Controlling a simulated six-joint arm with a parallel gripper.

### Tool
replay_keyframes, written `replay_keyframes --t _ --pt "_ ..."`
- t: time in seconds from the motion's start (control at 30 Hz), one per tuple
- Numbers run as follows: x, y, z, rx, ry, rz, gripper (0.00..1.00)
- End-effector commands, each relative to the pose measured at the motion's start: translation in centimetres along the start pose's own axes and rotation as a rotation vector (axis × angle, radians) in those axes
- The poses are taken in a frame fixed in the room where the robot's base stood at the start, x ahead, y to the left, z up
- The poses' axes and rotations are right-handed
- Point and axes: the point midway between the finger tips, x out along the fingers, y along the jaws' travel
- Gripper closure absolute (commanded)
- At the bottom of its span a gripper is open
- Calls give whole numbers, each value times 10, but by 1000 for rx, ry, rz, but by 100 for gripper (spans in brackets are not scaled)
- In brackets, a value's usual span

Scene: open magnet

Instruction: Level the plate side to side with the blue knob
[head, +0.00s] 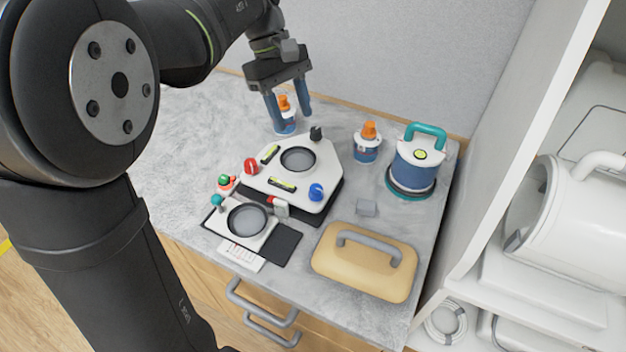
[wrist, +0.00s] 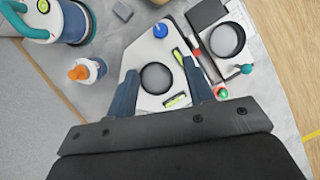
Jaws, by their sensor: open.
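The plate (head: 326,166) is a white angular slab with a round grey recess, raised on a dark base. The blue knob (head: 316,192) stands at its front right corner; it also shows in the wrist view (wrist: 160,30). A red knob (head: 251,166) is at the left corner and a black knob (head: 316,133) at the back. Two yellow-green level vials lie on the plate, one at the front (head: 283,184) and one at the left (head: 270,153). Their bubbles are too small to read. My gripper (head: 291,122) is open and empty, above the plate's back side, away from the blue knob.
A smaller white stage (head: 262,241) with a teal knob stands front left. A tan handled case (head: 330,262), a small grey block (head: 366,207), a blue canister (head: 415,170) and an orange-capped bottle (head: 367,148) are to the right. Another bottle (head: 286,122) is behind my fingers.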

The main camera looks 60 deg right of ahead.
Motion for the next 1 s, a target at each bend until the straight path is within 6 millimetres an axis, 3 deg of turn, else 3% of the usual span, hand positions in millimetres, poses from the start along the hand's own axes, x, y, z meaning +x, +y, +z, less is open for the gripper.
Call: replay_keyframes --t 0.6,0.8,1.0 --pt "127 0 0 1 -3 -3 52" --pt "157 0 0 1 -2 -3 52" --pt "167 0 0 1 -1 -1 52"
